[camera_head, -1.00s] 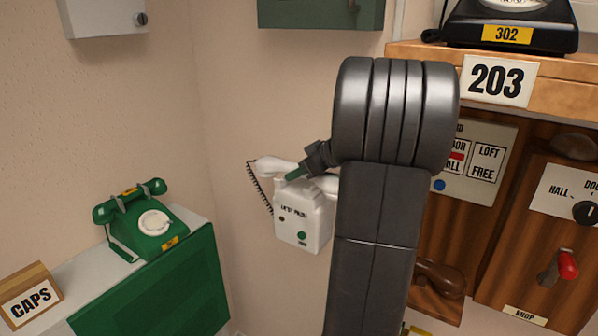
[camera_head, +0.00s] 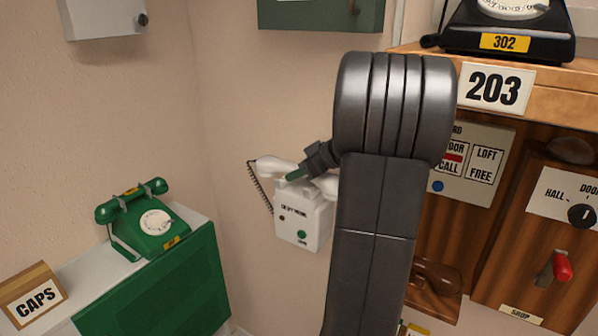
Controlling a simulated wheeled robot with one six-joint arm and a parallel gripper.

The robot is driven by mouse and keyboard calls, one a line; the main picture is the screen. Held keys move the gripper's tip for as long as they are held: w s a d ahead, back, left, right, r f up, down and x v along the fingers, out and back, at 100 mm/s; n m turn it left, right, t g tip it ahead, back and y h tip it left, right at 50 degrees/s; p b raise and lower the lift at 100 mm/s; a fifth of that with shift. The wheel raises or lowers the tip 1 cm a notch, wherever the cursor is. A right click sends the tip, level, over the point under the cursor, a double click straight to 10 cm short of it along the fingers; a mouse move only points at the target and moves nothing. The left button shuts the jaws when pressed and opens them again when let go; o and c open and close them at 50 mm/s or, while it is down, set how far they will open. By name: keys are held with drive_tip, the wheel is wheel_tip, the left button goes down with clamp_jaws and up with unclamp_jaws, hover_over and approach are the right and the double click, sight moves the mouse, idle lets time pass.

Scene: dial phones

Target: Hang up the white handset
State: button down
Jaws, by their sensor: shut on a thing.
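The white handset (camera_head: 275,166) lies across the top of the white wall phone (camera_head: 302,224), its left end sticking out past the phone's left side. A dark coiled cord (camera_head: 258,186) hangs from that end. My gripper (camera_head: 296,174) is shut on the handset near its middle, at the top of the phone.
A wooden panel with a red lever (camera_head: 562,266) and a black phone (camera_head: 508,32) on a shelf are at right. Bare wall lies left of the white phone.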

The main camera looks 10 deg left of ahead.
drive_tip(key=shift+f, duration=1.1)
drive_tip(key=c, duration=1)
unclamp_jaws()
wheel_tip(320, 180, up, 10)
drive_tip(key=shift+r, duration=0.1)
wheel_tip(320, 180, down, 10)
drive_tip(key=shift+f, duration=0.2)
drive_tip(key=shift+r, duration=0.6)
